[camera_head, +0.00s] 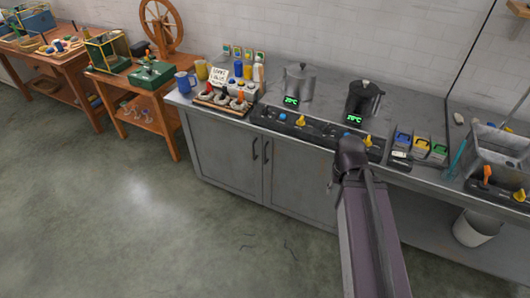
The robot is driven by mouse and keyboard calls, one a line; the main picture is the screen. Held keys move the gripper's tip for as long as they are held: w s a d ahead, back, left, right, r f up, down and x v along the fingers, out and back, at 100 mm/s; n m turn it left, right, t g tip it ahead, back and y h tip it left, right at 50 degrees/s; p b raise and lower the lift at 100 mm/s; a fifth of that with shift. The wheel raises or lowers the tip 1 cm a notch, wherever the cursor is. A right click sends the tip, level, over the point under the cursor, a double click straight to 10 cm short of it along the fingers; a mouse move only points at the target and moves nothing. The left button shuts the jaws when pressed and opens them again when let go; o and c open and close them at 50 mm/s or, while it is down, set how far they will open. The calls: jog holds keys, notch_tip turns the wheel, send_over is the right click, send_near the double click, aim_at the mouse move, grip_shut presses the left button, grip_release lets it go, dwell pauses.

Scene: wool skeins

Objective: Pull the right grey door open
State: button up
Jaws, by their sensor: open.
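The right grey door (298,188) is one of two doors in the cabinet under the long counter. It is shut, flush with the left grey door (222,156). My arm rises from the bottom of the view and covers the area just right of the right door. My gripper does not show; it is out of sight behind or beyond the arm.
The counter (330,107) carries two pots (298,82) (364,98), a row of knobs, a rack of tools and a grey basin (500,148). A white bucket (475,227) stands under the right end. The floor (210,235) in front of the doors is clear.

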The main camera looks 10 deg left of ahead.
jog(key=shift+w, duration=0.1)
jog(key=w+a+f+n+t+h+b, duration=0.2)
jog(key=w+f+n+t+h+b, duration=0.15)
jog(key=w+f+n+b, duration=0.65)
jog(key=w+a+f+n+t+h+b, duration=0.35)
jog(key=w+f+b, duration=0.45)
jog(key=b, duration=0.6)
jog(key=w+a+f+n+t+y+b, duration=0.1)
jog(key=w+a+f+n+t+b, duration=0.2)
jog(key=a+n+b, duration=0.4)
jog(key=w+a+f+n+t+y+b, duration=0.1)
jog(key=w+a+f+n+t+b, duration=0.2)
jog(key=a+n+b, duration=0.3)
jog(key=w+a+f+n+t+y+b, duration=0.2)
jog(key=w+a+f+n+t+b, duration=0.2)
jog(key=a+n+b, duration=0.3)
jog(key=a+b, duration=0.2)
jog(key=a, duration=0.1)
jog(key=shift+a+n+t+b, duration=0.35)
jog(key=shift+a+t, duration=0.05)
jog(key=shift+w, duration=0.1)
send_over(265, 162)
jog(key=shift+w+a, duration=0.1)
jog(key=shift+w, duration=0.2)
